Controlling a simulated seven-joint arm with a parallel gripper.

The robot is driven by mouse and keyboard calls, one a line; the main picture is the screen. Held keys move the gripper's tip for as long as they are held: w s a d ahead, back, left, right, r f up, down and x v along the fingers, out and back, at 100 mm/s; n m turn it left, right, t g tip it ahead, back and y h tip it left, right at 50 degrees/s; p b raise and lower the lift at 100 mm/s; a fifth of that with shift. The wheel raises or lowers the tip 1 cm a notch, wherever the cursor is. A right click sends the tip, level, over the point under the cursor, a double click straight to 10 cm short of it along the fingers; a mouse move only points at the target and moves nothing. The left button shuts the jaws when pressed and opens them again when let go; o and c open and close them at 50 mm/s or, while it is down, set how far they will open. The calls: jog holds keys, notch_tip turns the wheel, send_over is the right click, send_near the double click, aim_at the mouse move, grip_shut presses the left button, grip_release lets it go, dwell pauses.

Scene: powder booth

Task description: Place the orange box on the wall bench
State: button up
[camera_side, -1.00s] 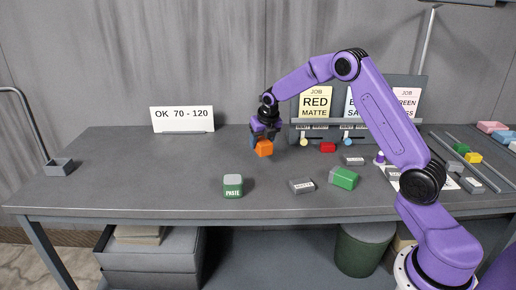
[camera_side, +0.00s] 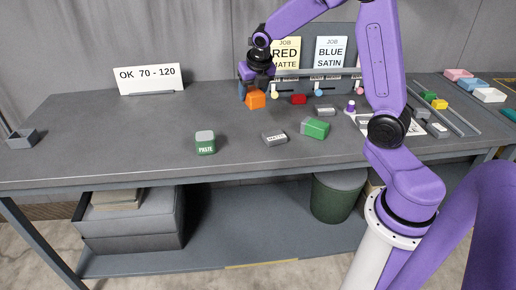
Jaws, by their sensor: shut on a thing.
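The orange box (camera_side: 256,100) is at the back middle of the grey bench (camera_side: 90,130), which stands along the grey wall. My gripper (camera_side: 257,90) points down from above and is shut on the orange box. The fingers are small and dark here, so their exact hold on the box is hard to see. I cannot tell whether the underside of the box touches the bench top or is slightly above it.
A green PASTE tin (camera_side: 205,142), a grey block (camera_side: 274,137) and a green block (camera_side: 315,128) are nearer. Job cards (camera_side: 286,52) stand behind. The bench's left part is mostly clear.

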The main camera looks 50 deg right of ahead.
aim_at(253, 103)
jog(key=f+m, duration=0.1)
jog(key=s+a+m+h, duration=0.1)
jog(key=m, duration=0.1)
jog(key=a+f+m+g, duration=0.1)
jog(key=m, duration=0.1)
jog(key=shift+s+f+h, duration=0.3)
jog(key=shift+s+f, duration=0.05)
jog(key=s+a+f+m+g, duration=0.1)
jog(key=m, duration=0.3)
jog(key=s+a+f+m+g, duration=0.2)
jog(key=m, duration=0.2)
jog(key=s+a+f+m+g, duration=0.1)
jog(key=m, duration=0.3)
jog(key=shift+s+a+f+m+g, duration=0.15)
jog(key=shift+s+m+g, duration=0.15)
jog(key=shift+g, duration=0.1)
jog(key=s+a+f+m+g+y, duration=0.2)
jog(key=s+a+m+y, duration=0.1)
jog(key=m, duration=0.9)
jog(key=shift+s+a+f+m+g+y, duration=0.35)
jog(key=shift+s+a, duration=0.55)
jog(key=shift+s, duration=0.5)
jog(key=shift+w, duration=0.1)
